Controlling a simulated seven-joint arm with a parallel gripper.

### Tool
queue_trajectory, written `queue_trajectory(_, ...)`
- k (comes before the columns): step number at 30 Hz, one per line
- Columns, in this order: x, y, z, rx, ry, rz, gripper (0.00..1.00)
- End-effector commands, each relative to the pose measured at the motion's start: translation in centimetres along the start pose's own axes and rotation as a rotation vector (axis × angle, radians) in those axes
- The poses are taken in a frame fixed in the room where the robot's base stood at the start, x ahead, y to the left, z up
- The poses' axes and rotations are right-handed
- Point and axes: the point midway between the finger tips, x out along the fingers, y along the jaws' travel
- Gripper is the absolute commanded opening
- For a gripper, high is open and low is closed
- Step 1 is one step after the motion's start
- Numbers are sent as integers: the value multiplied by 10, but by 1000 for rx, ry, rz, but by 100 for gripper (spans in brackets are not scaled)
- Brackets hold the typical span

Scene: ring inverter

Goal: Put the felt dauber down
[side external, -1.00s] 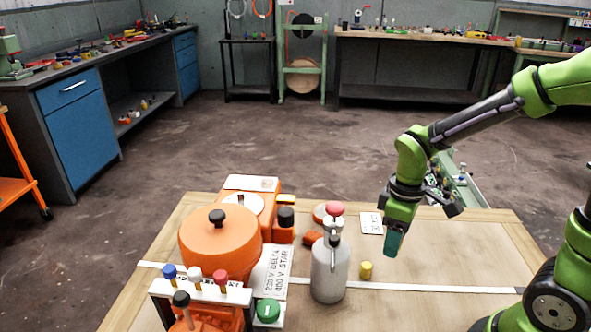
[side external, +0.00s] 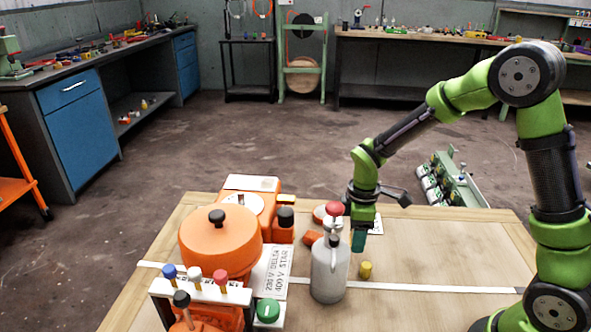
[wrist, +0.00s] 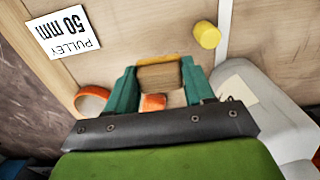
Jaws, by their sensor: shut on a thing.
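My gripper (side external: 358,241) is over the far middle of the wooden table, just right of the grey bottle in the side view. In the wrist view its teal fingers (wrist: 159,78) are shut on a brown block with a yellowish edge, which I take to be the felt dauber (wrist: 159,76). It is held between the fingertips above the table. In the side view the fingers hide it. How far its underside is from the table I cannot tell.
The grey bottle (side external: 330,272) with a red knob stands close by. A yellow cylinder (side external: 365,270), an orange block (side external: 312,238), an orange ring (wrist: 92,100) and a "PULLEY 50 mm" card (wrist: 64,33) are near. The orange machine (side external: 220,245) stands left. The table's right is bare.

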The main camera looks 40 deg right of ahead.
Motion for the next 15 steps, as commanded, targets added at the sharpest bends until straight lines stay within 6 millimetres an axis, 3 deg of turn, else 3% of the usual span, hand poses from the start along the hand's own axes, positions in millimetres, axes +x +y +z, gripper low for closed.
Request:
queue_trajectory(6,2,15,-14,-1,0,0,19)
queue_trajectory(12,32,14,-14,-1,-3,-2,19)
queue_trajectory(15,37,14,-14,-1,-1,0,19)
